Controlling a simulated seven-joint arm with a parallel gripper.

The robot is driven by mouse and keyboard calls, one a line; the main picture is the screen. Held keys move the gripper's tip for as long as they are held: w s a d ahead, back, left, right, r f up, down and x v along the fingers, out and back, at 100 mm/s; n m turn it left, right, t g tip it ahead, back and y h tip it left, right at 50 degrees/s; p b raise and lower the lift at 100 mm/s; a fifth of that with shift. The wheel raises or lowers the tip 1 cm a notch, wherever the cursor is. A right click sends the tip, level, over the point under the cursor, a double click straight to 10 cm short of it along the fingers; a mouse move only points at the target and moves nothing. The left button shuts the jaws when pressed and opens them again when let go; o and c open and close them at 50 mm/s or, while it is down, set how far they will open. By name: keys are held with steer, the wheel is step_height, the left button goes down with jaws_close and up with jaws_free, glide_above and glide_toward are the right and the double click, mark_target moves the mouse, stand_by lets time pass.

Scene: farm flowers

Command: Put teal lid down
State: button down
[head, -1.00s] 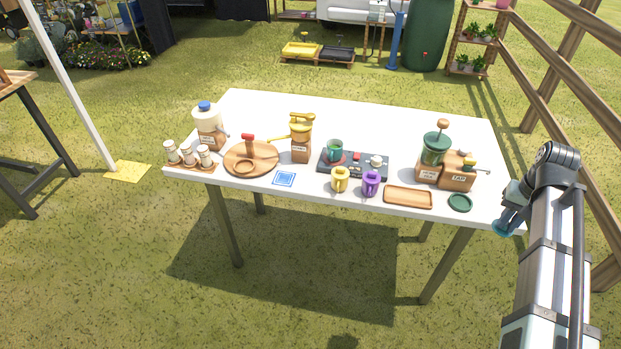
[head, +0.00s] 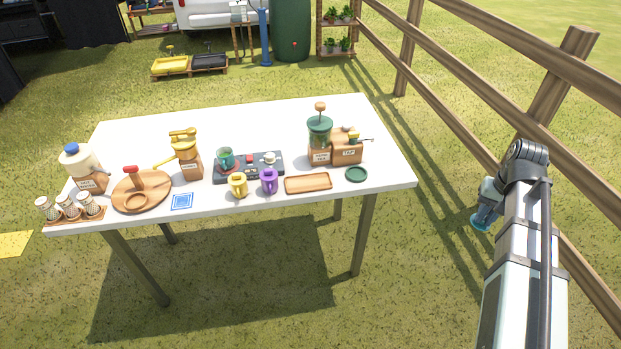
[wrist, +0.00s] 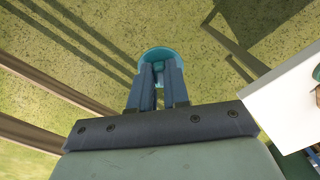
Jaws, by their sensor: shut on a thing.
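My gripper (head: 484,210) is shut on the teal lid (head: 480,222), out over the grass to the right of the table in the head view. In the wrist view the round teal lid (wrist: 160,54) shows at the tips of my gripper (wrist: 157,72), and the fingers cover part of it. The lid is in the air, apart from the white table (head: 270,116).
The front right of the table holds a dark green round dish (head: 356,174), a wooden tray (head: 308,183) and a wooden dispenser (head: 347,150). Mugs and jars stand further left. Bare tabletop lies at the right end. A wooden fence (head: 440,115) runs along the right.

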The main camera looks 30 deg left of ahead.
steer(key=shift+s+d+f, duration=0.1)
steer(key=shift+d, duration=0.85)
steer(key=s+a+n, duration=0.2)
steer(key=s+a, duration=0.1)
steer(key=a, duration=1)
steer(key=s+a+n, duration=0.2)
steer(key=s+a, duration=0.2)
steer(key=a, duration=0.8)
steer(key=s+a+n, duration=0.2)
steer(key=s+a, duration=0.1)
steer(key=a, duration=1)
steer(key=s+a+r+m, duration=0.1)
steer(key=s+a+m, duration=0.65)
steer(key=a, duration=0.65)
steer(key=s+a+r+m, duration=0.2)
steer(key=s+a+m, duration=0.2)
steer(key=s+a, duration=0.8)
steer(key=s+a+r+m, duration=0.1)
steer(key=s+a+m, duration=0.45)
steer(key=a, duration=1.15)
steer(key=shift+h, duration=0.3)
steer(key=shift+s+d+f, duration=0.1)
steer(key=shift+s+f, duration=0.05)
steer(key=shift+f, duration=1.5)
steer(key=shift+s+d+f, duration=0.1)
steer(key=shift+f, duration=1.6)
steer(key=shift+s+f, duration=0.15)
steer(key=shift+f, duration=1.5)
